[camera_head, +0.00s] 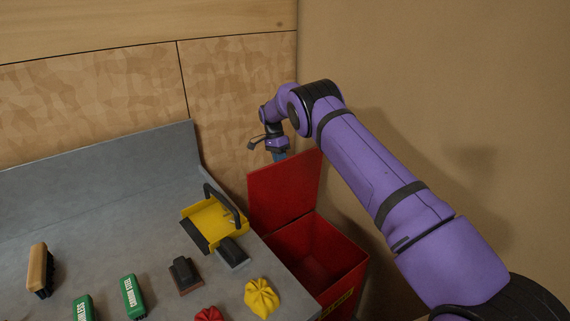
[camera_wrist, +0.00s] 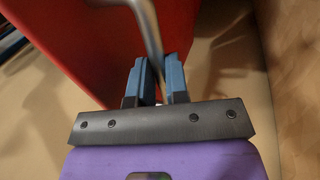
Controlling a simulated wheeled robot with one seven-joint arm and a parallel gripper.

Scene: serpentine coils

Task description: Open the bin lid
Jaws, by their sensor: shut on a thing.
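The red bin (camera_head: 322,255) stands at the right end of the grey counter, with its inside open to view. Its red lid (camera_head: 283,190) is raised, standing nearly upright along the bin's far left side. My gripper (camera_head: 278,154) is at the lid's upper edge, partly hidden behind it in the head view. In the wrist view, the blue fingers of my gripper (camera_wrist: 160,78) are closed around a grey metal bar handle (camera_wrist: 149,28) beside the red lid panel (camera_wrist: 85,40).
The grey counter (camera_head: 120,215) holds a yellow device with a black handle (camera_head: 212,222), dark blocks, green boxes (camera_head: 133,297), a brush (camera_head: 40,268), and yellow (camera_head: 261,298) and red crumpled pieces. Walls stand close behind and to the right of the bin.

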